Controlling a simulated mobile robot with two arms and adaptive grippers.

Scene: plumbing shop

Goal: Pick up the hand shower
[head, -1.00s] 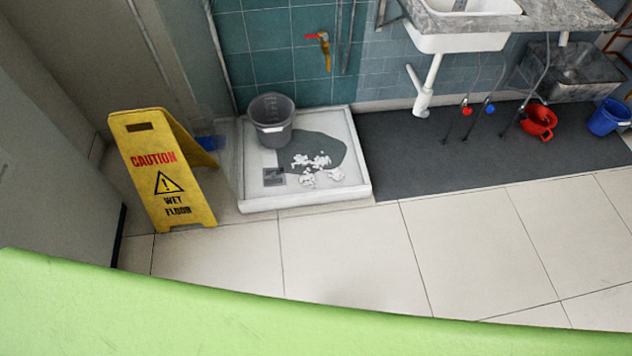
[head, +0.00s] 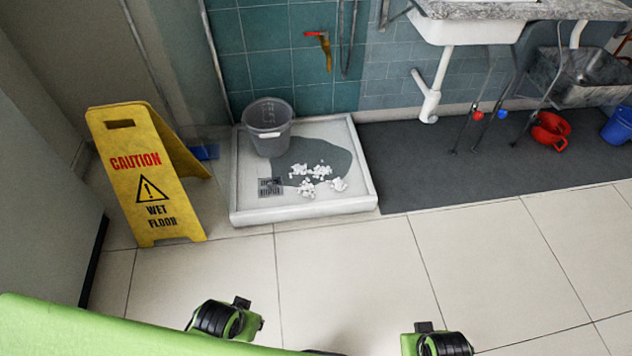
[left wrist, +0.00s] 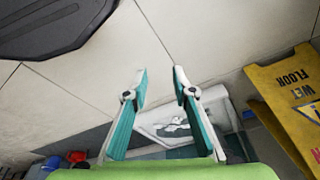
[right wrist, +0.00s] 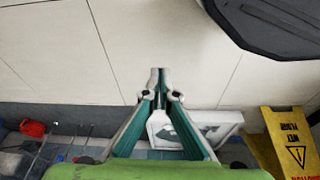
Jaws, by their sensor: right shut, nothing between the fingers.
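No hand shower head can be made out in any view. A grey hose or pipe (head: 347,40) hangs on the teal tiled wall above the shower tray (head: 306,212), its upper part cut off by the top of the head view. My left gripper (left wrist: 160,72) is open and empty in the left wrist view, above the floor. My right gripper (right wrist: 158,70) is shut with its fingertips together and nothing between them. In the head view only parts of my arms show at the bottom edge, and the fingers are not visible there.
A yellow wet-floor sign (head: 147,180) stands left of the tray. A grey bucket (head: 267,128) and white debris (head: 310,172) are in the tray. A red-handled tap (head: 322,46) is on the wall. A sink (head: 470,28) overhangs a dark mat (head: 440,165). Pale floor in front is clear.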

